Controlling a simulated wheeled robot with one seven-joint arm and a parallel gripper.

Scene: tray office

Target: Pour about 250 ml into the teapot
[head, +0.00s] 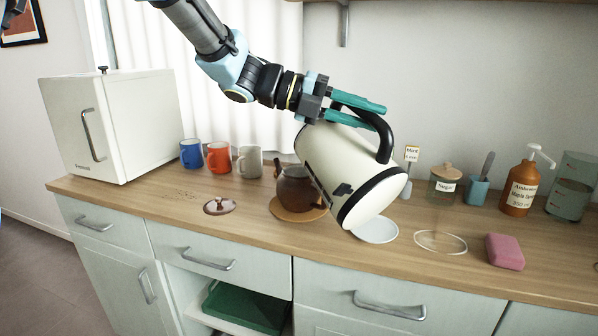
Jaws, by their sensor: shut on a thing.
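My gripper (357,110) has teal fingers and is shut on the black handle of a cream kettle (340,165). The kettle is held in the air, strongly tilted, with its base toward the lower right and its top toward the upper left. A brown teapot (292,188) stands on a round wooden mat (288,214) on the counter, partly hidden behind the kettle. The teapot's brown lid (219,206) lies on the counter to its left. The kettle's spout is not clearly visible, and I cannot see any stream or the level inside the teapot.
Blue (191,153), orange (219,157) and pale (250,161) mugs stand behind left, beside a white box (112,125). A white saucer (375,230), clear dish (440,242), pink sponge (505,251), sugar jar (445,184) and pump bottle (520,190) are right.

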